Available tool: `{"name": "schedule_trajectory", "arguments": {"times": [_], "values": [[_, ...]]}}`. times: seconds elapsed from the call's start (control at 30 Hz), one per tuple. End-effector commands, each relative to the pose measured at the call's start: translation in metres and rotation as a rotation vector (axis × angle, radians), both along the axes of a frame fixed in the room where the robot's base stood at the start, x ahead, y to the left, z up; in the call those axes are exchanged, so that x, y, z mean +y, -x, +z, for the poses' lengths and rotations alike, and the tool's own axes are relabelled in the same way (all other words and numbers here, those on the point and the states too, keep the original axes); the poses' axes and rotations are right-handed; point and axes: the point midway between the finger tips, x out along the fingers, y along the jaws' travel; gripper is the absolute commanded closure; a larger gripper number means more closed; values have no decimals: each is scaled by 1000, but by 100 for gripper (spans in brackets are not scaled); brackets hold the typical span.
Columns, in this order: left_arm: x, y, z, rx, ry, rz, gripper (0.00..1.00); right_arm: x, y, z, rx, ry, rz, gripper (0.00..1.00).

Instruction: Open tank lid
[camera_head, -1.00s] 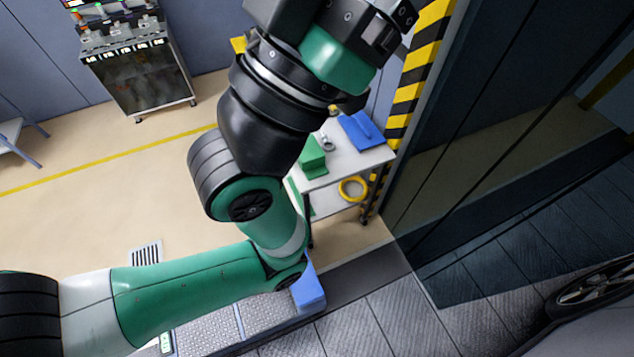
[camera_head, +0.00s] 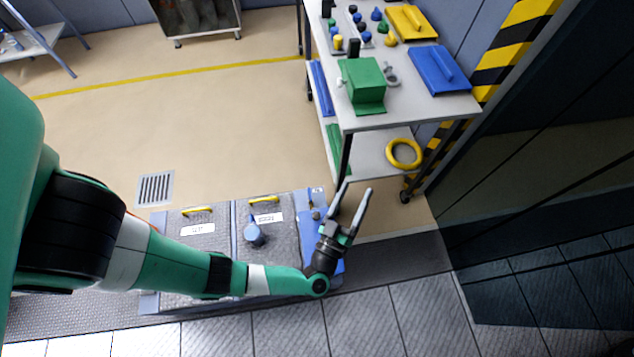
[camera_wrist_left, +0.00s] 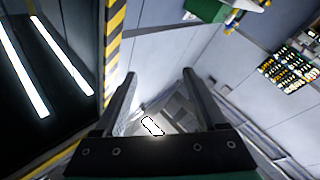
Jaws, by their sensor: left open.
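A low grey tank-like unit (camera_head: 235,210) is set at the floor in the head view. Its top has two panels: a left panel (camera_head: 180,245) and a right panel (camera_head: 285,240). Each has a yellow handle at its far edge, the left handle (camera_head: 198,211) and the right handle (camera_head: 264,199), and a white label. Both panels lie flat. A round blue cap (camera_head: 254,235) sits on the right panel. My left gripper (camera_head: 357,188) is open and empty, right of the unit; its spread fingers also show in the left wrist view (camera_wrist_left: 159,74). My left arm hides the unit's near part.
A blue part (camera_head: 336,268) lies at the unit's right end, partly behind my gripper. A cart (camera_head: 345,120) with a green box (camera_head: 362,82), blue tray (camera_head: 440,70) and yellow ring (camera_head: 404,153) stands behind. A striped post (camera_head: 505,50) and dark panels are right.

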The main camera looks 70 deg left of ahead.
Motion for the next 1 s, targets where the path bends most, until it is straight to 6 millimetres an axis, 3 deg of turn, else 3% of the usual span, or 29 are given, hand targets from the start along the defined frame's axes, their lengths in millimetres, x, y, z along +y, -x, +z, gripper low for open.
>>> {"name": "schedule_trajectory", "arguments": {"times": [0.03,0.1,0.2,0.3,0.33,0.4,0.5,1.0], "values": [[5,27,-89,93,-16,13,27,0,0,-54,0,0,0,50],[13,61,-162,204,-39,21,27,0,0,-89,0,0,0,50],[23,106,-255,353,-80,-1,27,0,0,-138,0,0,0,50],[30,140,-318,446,-127,-34,27,0,0,-179,1,0,0,50],[31,146,-330,460,-136,-42,27,0,0,-188,1,0,0,50],[33,157,-352,485,-152,-60,27,0,0,-205,1,0,0,50],[32,162,-365,496,-162,-75,27,0,0,-216,0,0,0,50],[38,149,-363,484,-153,-75,27,0,0,-220,0,0,0,50]]}}
